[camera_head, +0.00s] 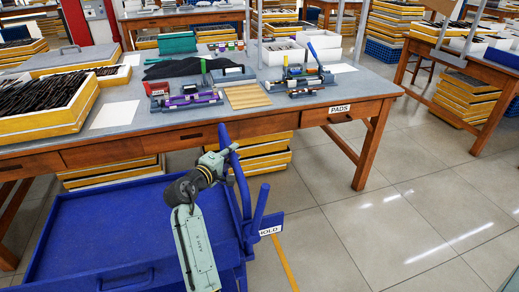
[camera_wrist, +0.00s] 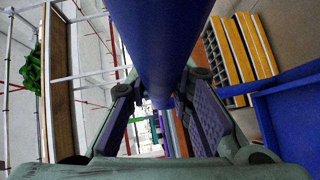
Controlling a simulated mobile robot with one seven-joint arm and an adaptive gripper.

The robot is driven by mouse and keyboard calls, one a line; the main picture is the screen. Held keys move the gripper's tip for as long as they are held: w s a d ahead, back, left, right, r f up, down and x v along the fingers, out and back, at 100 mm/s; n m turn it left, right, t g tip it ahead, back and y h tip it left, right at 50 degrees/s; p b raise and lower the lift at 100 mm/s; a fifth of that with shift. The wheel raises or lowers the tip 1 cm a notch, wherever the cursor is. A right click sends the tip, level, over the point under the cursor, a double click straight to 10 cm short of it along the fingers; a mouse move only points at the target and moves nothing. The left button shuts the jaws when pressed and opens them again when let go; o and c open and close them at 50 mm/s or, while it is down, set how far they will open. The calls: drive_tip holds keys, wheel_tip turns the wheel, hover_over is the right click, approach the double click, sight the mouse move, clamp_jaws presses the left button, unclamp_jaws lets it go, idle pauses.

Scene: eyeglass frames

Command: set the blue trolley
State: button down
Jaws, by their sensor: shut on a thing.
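The blue trolley (camera_head: 95,225) stands on the floor at the lower left of the head view, in front of the workbench. Its top tray looks empty. Its blue handle (camera_head: 241,185) rises at the tray's right end. My gripper (camera_head: 229,153) is shut on the handle near its upper part. In the wrist view the thick blue handle bar (camera_wrist: 160,45) runs between the fingers of my gripper (camera_wrist: 155,97). A white label (camera_head: 270,230), partly hidden, is on the trolley's right side. My arm hides part of the tray's right end.
The wooden workbench (camera_head: 215,122) is close behind the trolley, with trays, tools and a "PADS" drawer (camera_head: 340,110). Yellow-edged trays (camera_head: 265,155) are stacked under it. The tiled floor (camera_head: 400,215) to the right is clear. A yellow line (camera_head: 285,262) runs beside the trolley.

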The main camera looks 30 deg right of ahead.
drive_tip(key=w+a+b, duration=0.1)
drive_tip(key=w+a, duration=0.2)
drive_tip(key=a, duration=0.9)
drive_tip(key=w+a, duration=0.3)
drive_tip(key=a, duration=1)
drive_tip(key=shift+b, duration=0.35)
drive_tip(key=c, duration=1.4)
unclamp_jaws()
drive_tip(key=v, duration=1.2)
